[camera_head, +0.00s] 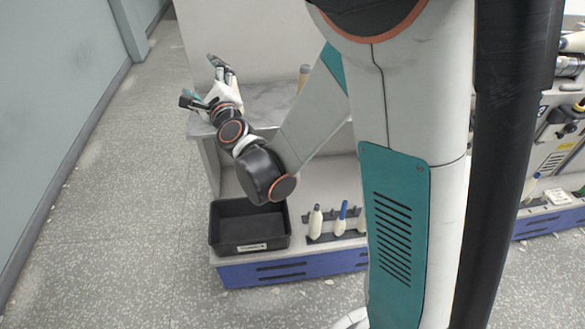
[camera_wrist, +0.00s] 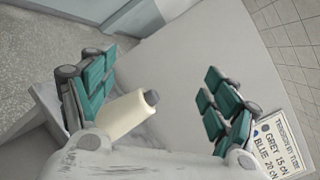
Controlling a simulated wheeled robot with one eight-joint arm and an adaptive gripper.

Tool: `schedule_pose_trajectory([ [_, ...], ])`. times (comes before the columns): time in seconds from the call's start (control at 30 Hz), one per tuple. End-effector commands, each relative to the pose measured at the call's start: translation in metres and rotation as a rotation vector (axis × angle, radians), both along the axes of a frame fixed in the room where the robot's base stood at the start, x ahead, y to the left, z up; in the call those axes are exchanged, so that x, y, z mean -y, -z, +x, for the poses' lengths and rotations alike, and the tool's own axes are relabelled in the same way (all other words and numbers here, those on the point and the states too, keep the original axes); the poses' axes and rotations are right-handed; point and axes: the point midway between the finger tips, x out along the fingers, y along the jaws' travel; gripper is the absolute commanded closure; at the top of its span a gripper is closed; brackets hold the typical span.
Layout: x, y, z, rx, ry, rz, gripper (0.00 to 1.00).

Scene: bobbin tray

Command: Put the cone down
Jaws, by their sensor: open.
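My gripper (camera_head: 203,84) is at the left end of the grey marbled counter top in the head view. In the wrist view my gripper (camera_wrist: 160,78) has its two teal-padded fingers spread wide. A cream cone with a grey tip (camera_wrist: 124,115) is between them, close to the left finger, with a clear gap to the right finger. I cannot tell if it touches the left finger. Its tip points to the upper right of the picture. Its base is partly hidden by the finger and palm.
Another cone with a tan tip (camera_head: 304,74) is on the counter (camera_head: 262,97), partly behind my arm. A black tray (camera_head: 250,246) and a rack of cones (camera_head: 330,237), grey- and blue-tipped, are lower down. A sign (camera_wrist: 282,148) reads grey 15, blue 20.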

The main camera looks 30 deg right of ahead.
Motion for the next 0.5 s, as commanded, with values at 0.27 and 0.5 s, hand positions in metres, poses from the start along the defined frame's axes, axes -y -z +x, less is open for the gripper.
schedule_pose_trajectory([
  [0.27,-0.018,-0.035,-0.055,-0.071,-0.187,-0.626,0.20],
  [0.5,-0.013,-0.026,-0.123,-0.148,-0.370,-1.152,0.20],
])
